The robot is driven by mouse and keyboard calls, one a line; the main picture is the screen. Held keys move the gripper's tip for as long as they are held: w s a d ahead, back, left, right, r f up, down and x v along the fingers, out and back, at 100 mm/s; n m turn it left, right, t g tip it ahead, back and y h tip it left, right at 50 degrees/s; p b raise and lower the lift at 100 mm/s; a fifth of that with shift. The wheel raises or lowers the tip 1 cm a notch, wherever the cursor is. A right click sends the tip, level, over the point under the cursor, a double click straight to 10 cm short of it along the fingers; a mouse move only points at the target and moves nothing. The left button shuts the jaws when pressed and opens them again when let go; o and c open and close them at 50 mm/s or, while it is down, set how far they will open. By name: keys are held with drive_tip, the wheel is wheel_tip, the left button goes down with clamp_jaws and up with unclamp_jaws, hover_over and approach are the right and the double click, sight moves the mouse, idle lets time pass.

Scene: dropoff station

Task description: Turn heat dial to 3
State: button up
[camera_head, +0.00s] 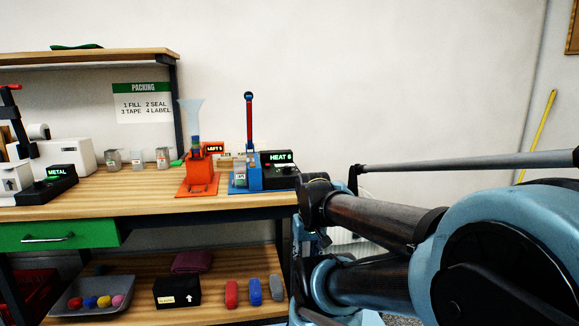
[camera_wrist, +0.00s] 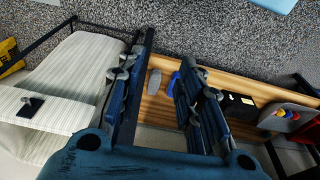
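The blue sealer (camera_head: 247,178) stands at the right end of the wooden workbench in the head view, with an upright red-and-blue lever. A black box (camera_head: 283,178) beside it carries a lit display (camera_head: 281,156) that reads HEAT 6. The heat dial is too small to make out. My gripper (camera_wrist: 160,75) shows in the wrist view with its two blue fingers wide apart and nothing between them. It points down past the lower shelf, away from the sealer. In the head view, my arm fills the right side, and the fingers cannot be told apart there.
The workbench (camera_head: 130,184) also bears an orange device (camera_head: 202,168) with a LEFT 5 display, several small jars and a METAL display (camera_head: 61,172). The lower shelf (camera_head: 213,290) holds a grey tray (camera_head: 75,303), a black box (camera_head: 177,292) and bottles. A striped bin (camera_wrist: 70,75) stands near my gripper.

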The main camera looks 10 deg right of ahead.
drive_tip(key=shift+o, duration=1.8)
drive_tip(key=shift+m, duration=0.4)
drive_tip(key=r, duration=0.2)
drive_tip(key=w+r, duration=0.1)
drive_tip(key=r, duration=0.1)
drive_tip(key=shift+w+d+r, duration=0.1)
drive_tip(key=shift+d, duration=0.1)
wheel_tip(320, 180, up, 31)
drive_tip(key=m+g, duration=0.2)
drive_tip(key=m, duration=0.9)
hover_over(287, 169)
drive_tip(key=w, duration=0.2)
drive_tip(key=f, duration=1.6)
drive_tip(key=shift+s+d, duration=0.25)
